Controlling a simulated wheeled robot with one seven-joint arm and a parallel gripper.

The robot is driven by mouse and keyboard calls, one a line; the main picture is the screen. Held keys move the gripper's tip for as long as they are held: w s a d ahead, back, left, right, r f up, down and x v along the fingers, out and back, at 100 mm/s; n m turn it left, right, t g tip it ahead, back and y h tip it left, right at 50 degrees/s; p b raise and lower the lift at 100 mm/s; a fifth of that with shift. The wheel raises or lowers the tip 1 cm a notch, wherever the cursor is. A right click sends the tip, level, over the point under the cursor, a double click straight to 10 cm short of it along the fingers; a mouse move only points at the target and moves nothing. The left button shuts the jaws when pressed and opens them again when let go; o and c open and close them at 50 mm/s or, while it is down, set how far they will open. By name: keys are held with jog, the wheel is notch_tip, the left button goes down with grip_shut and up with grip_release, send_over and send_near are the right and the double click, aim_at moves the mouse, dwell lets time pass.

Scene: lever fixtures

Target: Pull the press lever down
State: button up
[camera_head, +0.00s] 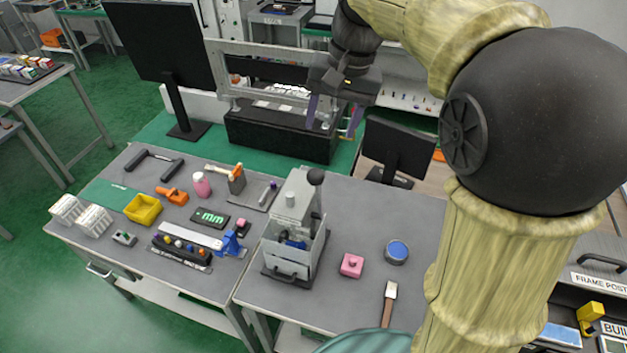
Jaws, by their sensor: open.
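The press (291,225) is a grey boxy fixture near the middle of the workbench. Its lever (317,197) stands upright at the press's right side, with a black ball knob (316,176) at the top. My gripper (332,120) hangs above and behind the press, over the back of the bench. Its two fingers are spread apart with nothing between them, and it is clear of the knob. The lower end of the lever is partly hidden by the press body.
A pink block (352,265), a round blue-topped tin (396,252) and a brush (389,302) lie right of the press. Left are a yellow bin (143,209), a blue vise (231,243) and small tools. Monitors (398,148) and a black box (283,132) stand behind.

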aim_at(313, 184)
jog(key=a+f+p, duration=0.1)
jog(key=f, duration=0.4)
jog(key=a+f+p, duration=0.1)
jog(key=f, duration=0.5)
jog(key=a+f+p, duration=0.1)
jog(key=f, duration=0.5)
jog(key=shift+w+a, duration=0.15)
jog(key=shift+w, duration=0.15)
grip_shut()
